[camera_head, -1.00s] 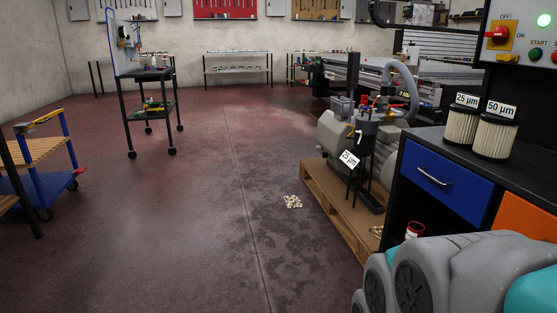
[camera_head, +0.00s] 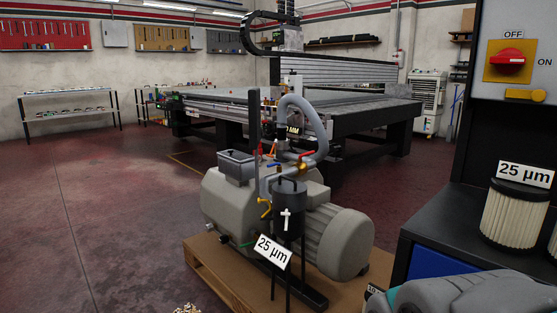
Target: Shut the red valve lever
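A red valve lever (camera_head: 307,154) sits on the pipework on top of the grey vacuum pump (camera_head: 335,240), beside the grey hose. It looks slanted, rising a little to the right. A blue lever (camera_head: 273,165) and a yellow lever (camera_head: 265,208) are on the same pipework, left of and below it. The dark filter canister (camera_head: 288,200) stands in front, with a white "25 µm" sign (camera_head: 272,252) below it. My gripper is not in view.
The pump stands on a wooden pallet (camera_head: 215,268). A dark cabinet with a blue drawer (camera_head: 435,263) and a filter cartridge (camera_head: 515,215) is on the right, under a red OFF/ON switch (camera_head: 511,62). The CNC table (camera_head: 350,120) is behind. Floor at left is clear.

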